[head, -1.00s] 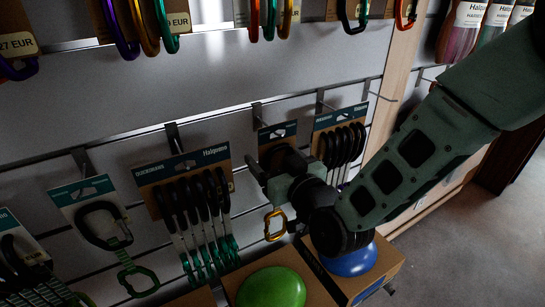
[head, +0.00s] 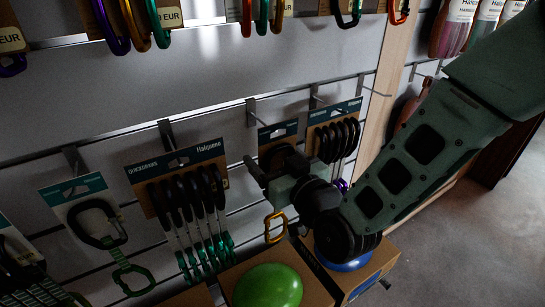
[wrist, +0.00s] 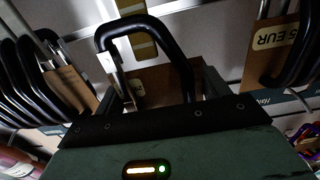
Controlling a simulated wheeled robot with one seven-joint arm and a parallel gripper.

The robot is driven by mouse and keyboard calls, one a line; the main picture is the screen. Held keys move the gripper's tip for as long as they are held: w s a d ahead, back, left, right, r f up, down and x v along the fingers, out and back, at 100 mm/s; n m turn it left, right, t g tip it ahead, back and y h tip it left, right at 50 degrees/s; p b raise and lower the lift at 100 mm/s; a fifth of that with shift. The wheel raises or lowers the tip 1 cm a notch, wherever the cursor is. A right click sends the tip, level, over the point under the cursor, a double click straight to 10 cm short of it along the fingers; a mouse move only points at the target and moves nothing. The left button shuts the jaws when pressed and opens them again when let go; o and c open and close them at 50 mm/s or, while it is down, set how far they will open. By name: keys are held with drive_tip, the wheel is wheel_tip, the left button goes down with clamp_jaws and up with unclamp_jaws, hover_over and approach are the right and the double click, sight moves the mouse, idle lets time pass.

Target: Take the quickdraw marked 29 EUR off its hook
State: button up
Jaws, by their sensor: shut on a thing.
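The quickdraw has a dark card (head: 279,132) with a teal top, a black upper carabiner and an orange lower carabiner (head: 276,227). It hangs at the wall's middle. My gripper (head: 268,173) is shut on it, below the card's top. In the wrist view the black carabiner (wrist: 146,24) rises beyond the dark edge of my gripper (wrist: 160,118), with a brown card (wrist: 160,86) behind. The card's hook (head: 251,112) shows just above and left of the card. I cannot tell whether the card is still on it. No 29 EUR mark is readable.
Carded black quickdraws hang close on the left (head: 180,168) and right (head: 335,115). Coloured carabiners (head: 262,14) hang above. A green helmet (head: 268,287) and a blue one (head: 345,262) sit on boxes below. Open grey floor (head: 455,230) lies right.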

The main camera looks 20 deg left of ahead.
drive_tip(key=shift+r+b+v, duration=0.2)
drive_tip(key=shift+b+v, duration=0.6)
drive_tip(key=shift+v, duration=2.65)
